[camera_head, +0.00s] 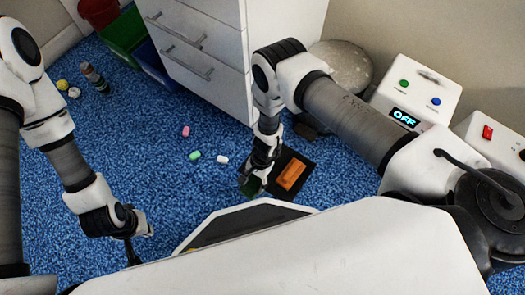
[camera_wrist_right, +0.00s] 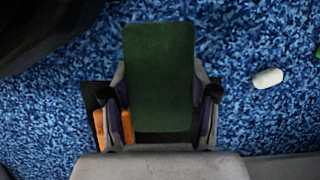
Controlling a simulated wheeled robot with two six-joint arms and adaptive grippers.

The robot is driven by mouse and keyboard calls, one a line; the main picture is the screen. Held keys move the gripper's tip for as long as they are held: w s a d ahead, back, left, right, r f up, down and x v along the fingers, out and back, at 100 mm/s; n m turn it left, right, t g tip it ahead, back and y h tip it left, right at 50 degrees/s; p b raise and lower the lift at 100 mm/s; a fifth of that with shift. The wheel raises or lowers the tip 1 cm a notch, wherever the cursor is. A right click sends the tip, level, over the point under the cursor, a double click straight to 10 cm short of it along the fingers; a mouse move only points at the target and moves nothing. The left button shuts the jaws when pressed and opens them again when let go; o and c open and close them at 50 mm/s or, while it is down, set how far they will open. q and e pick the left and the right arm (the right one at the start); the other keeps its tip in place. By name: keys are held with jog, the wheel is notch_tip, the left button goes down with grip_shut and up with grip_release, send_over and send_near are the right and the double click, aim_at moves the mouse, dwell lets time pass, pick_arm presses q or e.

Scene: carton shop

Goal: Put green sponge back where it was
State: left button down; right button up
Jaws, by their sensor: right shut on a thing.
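The green sponge (camera_wrist_right: 160,75) is a dark green block held between the two fingers of my right gripper (camera_wrist_right: 165,105) in the right wrist view. In the head view my right gripper (camera_head: 252,180) is low in front of the cabinet, with the green sponge (camera_head: 250,187) at its tip. It is beside an orange block (camera_head: 291,174) on a black mat (camera_head: 300,160). The orange block also shows partly behind a finger in the right wrist view (camera_wrist_right: 127,127). Whether the sponge touches the mat is unclear. My left gripper (camera_head: 131,250) hangs at the left, its fingers too small to judge.
A white drawer cabinet (camera_head: 205,50) stands behind. Red, green and blue bins (camera_head: 122,35) are at its left. Small pink, green and white pieces (camera_head: 222,160) lie on the blue carpet. Boxes with an OFF display (camera_head: 404,118) stand at the right. The carpet at centre left is mostly clear.

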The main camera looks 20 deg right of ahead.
jog(key=w+d+b, duration=0.2)
jog(key=w, duration=0.1)
jog(key=w+d+f+b, duration=0.1)
jog(key=w+d+b, duration=0.1)
jog(key=w, duration=0.2)
jog(key=w+d+b, duration=0.3)
jog(key=shift+w+f, duration=0.15)
jog(key=shift+f, duration=0.2)
jog(key=f+b, duration=0.3)
jog(key=shift+w+d+f, duration=0.2)
jog(key=shift+f, duration=0.1)
jog(key=shift+r, duration=0.3)
jog(key=shift+f, duration=0.3)
jog(key=o, duration=1.5)
jog(key=shift+r, duration=0.1)
jog(key=shift+c, duration=0.2)
